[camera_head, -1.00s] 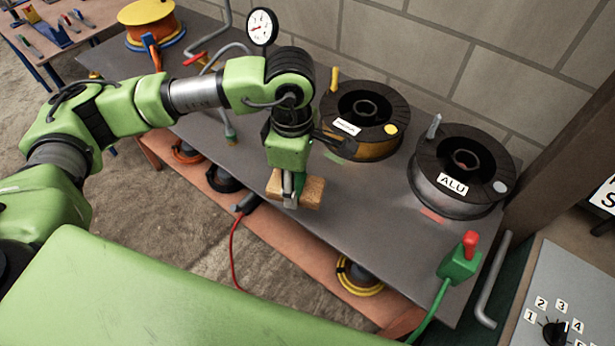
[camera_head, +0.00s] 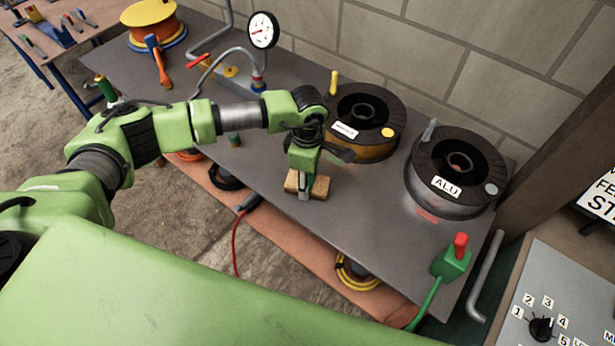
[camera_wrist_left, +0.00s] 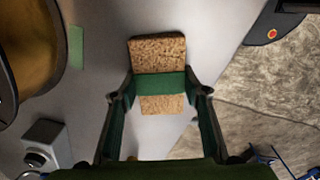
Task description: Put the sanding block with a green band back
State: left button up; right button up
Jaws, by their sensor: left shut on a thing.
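The sanding block (camera_head: 320,187) is a tan, rough, cork-like block. Its green band (camera_wrist_left: 160,85) wraps around its middle in the left wrist view. My left gripper (camera_head: 305,190) points down and is shut on the block, with one finger on each side of the band (camera_wrist_left: 160,97). The block is over the grey table (camera_head: 370,220), near its front edge; I cannot tell whether it touches the top. A green mark (camera_wrist_left: 76,47) lies on the table beside the block in the wrist view. My right gripper is not in view.
A dark spool with copper-coloured wire (camera_head: 362,120) stands just behind the gripper. A spool labelled ALU (camera_head: 458,170) stands to the right, with a red mark (camera_head: 427,215) before it. A green box with a red knob (camera_head: 453,256) sits at the right edge. A gauge (camera_head: 262,30) stands behind.

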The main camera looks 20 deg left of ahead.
pick_arm(q)
jog(key=shift+f, duration=0.15)
jog(key=o, duration=1.1)
jog(key=shift+c, duration=0.2)
jog(key=shift+r, duration=0.3)
jog(key=shift+w+r, duration=0.1)
jog(key=shift+r, duration=0.25)
notch_tip(320, 180, up, 11)
jog(key=b, duration=0.3)
